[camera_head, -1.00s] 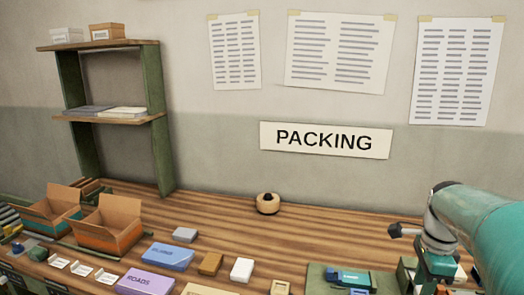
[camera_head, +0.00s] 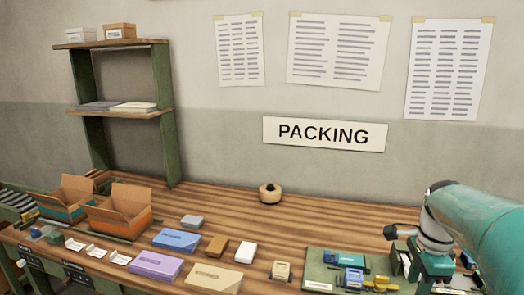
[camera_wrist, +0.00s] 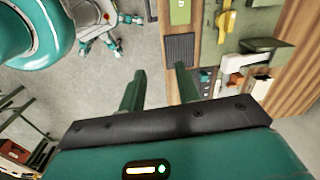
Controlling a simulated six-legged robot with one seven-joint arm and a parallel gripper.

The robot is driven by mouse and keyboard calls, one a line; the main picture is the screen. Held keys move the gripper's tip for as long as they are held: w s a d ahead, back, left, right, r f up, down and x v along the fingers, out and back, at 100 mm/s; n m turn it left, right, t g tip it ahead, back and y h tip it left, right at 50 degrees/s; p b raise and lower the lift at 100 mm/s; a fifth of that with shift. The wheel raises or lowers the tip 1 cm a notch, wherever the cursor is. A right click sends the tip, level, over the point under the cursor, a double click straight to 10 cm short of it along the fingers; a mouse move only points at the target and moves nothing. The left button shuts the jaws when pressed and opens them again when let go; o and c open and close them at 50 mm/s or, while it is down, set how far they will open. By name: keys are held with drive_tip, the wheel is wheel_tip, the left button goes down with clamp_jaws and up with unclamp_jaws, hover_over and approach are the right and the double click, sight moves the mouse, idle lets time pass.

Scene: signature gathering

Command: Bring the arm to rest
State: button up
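My gripper (camera_wrist: 160,88) shows in the wrist view with its two green fingers apart and nothing between them. It hangs over the edge between the grey floor (camera_wrist: 165,47) and the wooden bench. In the head view my teal arm (camera_head: 475,225) reaches in from the right edge, above the right end of the bench. The fingertips are not clear in the head view.
The bench (camera_head: 330,220) holds two open cardboard boxes, a purple box (camera_head: 155,265), a blue box (camera_head: 176,240), a tan box (camera_head: 214,278) and a green mat (camera_head: 318,270). A round wooden object (camera_head: 269,193) stands at the back. A shelf (camera_head: 165,120) stands at the left.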

drive_tip(key=s+a+n+t, duration=0.2)
drive_tip(key=s+a+n, duration=0.4)
drive_tip(key=a+n, duration=0.3)
drive_tip(key=s+a+r+n+t, duration=0.1)
drive_tip(key=s+a+n+t, duration=0.2)
drive_tip(key=s+a+n, duration=0.3)
drive_tip(key=a+n, duration=0.3)
drive_tip(key=n, duration=0.1)
drive_tip(key=shift+s+a+n, duration=0.15)
drive_tip(key=shift+a+n, duration=0.05)
drive_tip(key=shift+n, duration=0.1)
